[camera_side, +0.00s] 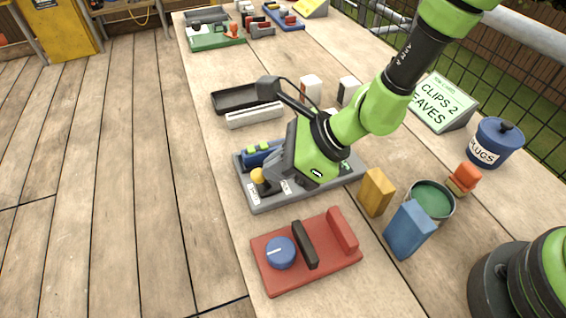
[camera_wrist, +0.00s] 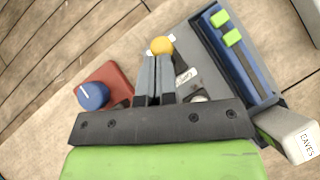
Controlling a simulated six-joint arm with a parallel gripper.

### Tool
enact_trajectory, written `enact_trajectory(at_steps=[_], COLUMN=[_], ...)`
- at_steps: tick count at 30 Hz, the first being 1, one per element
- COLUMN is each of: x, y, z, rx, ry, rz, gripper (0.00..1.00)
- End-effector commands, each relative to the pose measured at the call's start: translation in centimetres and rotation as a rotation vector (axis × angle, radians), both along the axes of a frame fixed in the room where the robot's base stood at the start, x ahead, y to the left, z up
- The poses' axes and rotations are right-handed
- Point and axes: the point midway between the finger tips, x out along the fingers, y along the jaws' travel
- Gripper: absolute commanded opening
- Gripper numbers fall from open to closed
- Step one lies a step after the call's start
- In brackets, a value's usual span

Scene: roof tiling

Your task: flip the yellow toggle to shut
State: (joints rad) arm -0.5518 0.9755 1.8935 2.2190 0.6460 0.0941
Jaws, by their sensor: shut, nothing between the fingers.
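The yellow toggle (camera_side: 257,175) is a round yellow knob on a dark stem at the front left of a grey base plate (camera_side: 262,201). In the wrist view the yellow knob (camera_wrist: 162,45) sits just beyond my fingertips. My gripper (camera_side: 268,184) is shut and empty, its fingers pointing down at the toggle. In the wrist view my gripper (camera_wrist: 156,60) shows both fingers together, close to the knob. I cannot tell if they touch it. The toggle's stem is mostly hidden in the wrist view.
A blue block with green pieces (camera_side: 258,153) stands on the same plate. A red base with a blue dial (camera_side: 281,252) is nearby. A yellow block (camera_side: 376,192), a blue block (camera_side: 409,229) and a green-filled can (camera_side: 431,200) stand at right. A black tray (camera_side: 240,97) lies behind.

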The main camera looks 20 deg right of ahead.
Motion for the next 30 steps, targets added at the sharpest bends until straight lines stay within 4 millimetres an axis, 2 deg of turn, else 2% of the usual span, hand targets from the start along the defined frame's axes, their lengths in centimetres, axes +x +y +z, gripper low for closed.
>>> enact_trajectory(at_steps=[16, 26, 30], x=[0.0, 0.0, -0.3], y=[0.0, 0.0, -0.2], z=[1.6, 1.7, 2.6], rx=[0.001, 0.0, 0.001], ry=[-0.001, 0.0, -0.002], rz=[0.001, 0.0, 0.001], gripper=[0.0, 0.0, 0.0])
